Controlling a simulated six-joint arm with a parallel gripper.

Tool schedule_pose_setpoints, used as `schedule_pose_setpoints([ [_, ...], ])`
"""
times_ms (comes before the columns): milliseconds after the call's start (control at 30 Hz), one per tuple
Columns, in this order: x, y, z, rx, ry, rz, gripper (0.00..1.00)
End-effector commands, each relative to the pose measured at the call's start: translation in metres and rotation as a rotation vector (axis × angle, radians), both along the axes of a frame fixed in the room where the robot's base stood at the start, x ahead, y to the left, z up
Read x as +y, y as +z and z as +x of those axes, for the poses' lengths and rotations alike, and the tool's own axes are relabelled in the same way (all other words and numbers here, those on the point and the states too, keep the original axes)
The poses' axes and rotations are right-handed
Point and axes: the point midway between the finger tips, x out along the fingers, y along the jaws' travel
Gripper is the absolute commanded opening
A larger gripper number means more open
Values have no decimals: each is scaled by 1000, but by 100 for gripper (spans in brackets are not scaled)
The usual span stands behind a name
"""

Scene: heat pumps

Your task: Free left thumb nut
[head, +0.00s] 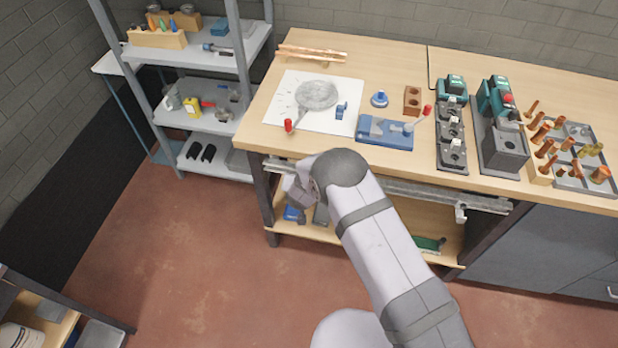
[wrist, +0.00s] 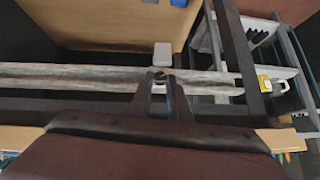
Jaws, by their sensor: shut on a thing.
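A long grey metal rail (head: 400,188) runs along the front edge of the workbench. It also shows in the wrist view (wrist: 80,78), lying across the picture. My gripper (head: 296,192) is at the left part of this rail. In the wrist view the two dark fingers of my gripper (wrist: 159,83) close around a small dark round piece, the left thumb nut (wrist: 159,75), at the rail. A pale block (wrist: 162,53) sits just beyond it. In the head view the left nut is hidden by my gripper. A similar pale fitting (head: 460,212) hangs at the rail's right end.
The workbench top (head: 385,75) holds a blue fixture (head: 385,135), a white sheet (head: 335,125), green-and-black machines (head: 497,120) and copper fittings. A lower shelf (head: 380,235) lies under the rail. A grey shelf rack (head: 205,115) stands to the left. The floor in front is clear.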

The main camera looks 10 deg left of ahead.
Motion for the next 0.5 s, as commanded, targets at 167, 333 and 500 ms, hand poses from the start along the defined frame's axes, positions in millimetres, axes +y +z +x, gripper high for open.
schedule_pose_setpoints([
  [167,1,5,3,-9,-3,-20,0],
  [333,1,5,4,-9,-3,-51,0],
  [500,2,4,3,-9,-3,-82,0],
])
